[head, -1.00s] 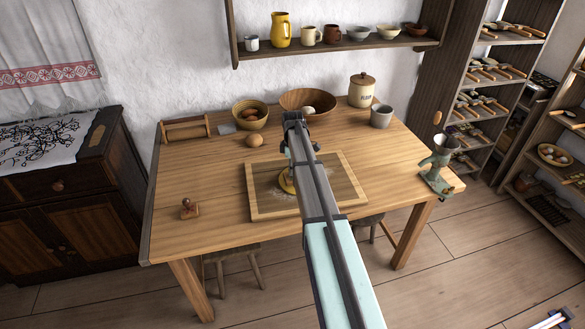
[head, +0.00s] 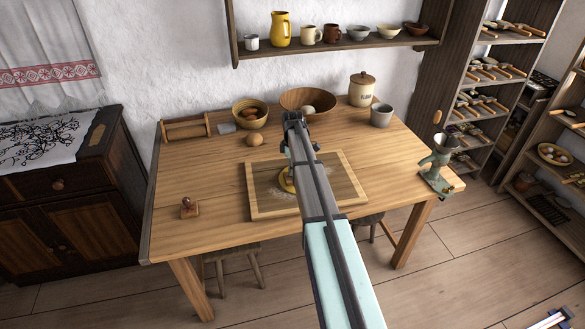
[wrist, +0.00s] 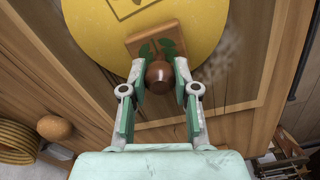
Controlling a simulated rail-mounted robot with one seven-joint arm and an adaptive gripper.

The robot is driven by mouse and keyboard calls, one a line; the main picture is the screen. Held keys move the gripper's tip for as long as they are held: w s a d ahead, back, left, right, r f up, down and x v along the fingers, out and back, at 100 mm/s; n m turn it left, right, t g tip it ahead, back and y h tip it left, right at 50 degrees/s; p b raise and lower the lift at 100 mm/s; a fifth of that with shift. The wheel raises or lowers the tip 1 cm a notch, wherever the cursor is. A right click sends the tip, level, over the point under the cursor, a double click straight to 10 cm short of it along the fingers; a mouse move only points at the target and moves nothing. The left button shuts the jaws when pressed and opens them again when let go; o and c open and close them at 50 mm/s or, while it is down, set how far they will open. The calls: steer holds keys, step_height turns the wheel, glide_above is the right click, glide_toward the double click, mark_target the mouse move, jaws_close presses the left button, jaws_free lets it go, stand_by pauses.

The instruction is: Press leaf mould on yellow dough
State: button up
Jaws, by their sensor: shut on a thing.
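The yellow dough (head: 287,181) lies flat on the wooden board (head: 255,208), partly hidden behind my arm. In the wrist view the dough (wrist: 205,25) fills the top, with a darker outlined mark near the top edge. My gripper (wrist: 160,72) is shut on the brown knob of a wooden mould (wrist: 136,41). The mould's square block shows green leaf shapes and overlaps the near part of the dough in the wrist view. Whether its underside touches the dough is hidden. Another wooden stamp (head: 189,208) stands at the table's left.
Behind the board are an egg (head: 254,139), a basket (head: 250,114), a wooden bowl (head: 300,101), a grey cup (head: 381,116) and a flour jar (head: 361,90). A grinder (head: 437,170) is clamped at the right edge. The table's front left is mostly free.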

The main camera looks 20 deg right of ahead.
steer(key=shift+r+p, duration=1.65)
steer(key=shift+r, duration=1.8)
steer(key=shift+s+m, duration=0.25)
steer(key=shift+m, duration=0.75)
steer(key=s+a+r+m+b, duration=0.1)
steer(key=s+a+m, duration=0.4)
steer(key=s+a, duration=0.5)
steer(key=s+a+r+m+b, duration=0.2)
steer(key=s+a+m, duration=0.3)
steer(key=s+a, duration=0.5)
steer(key=a, duration=0.3)
steer(key=shift+s+a+b, duration=0.3)
steer(key=shift+s+b, duration=0.05)
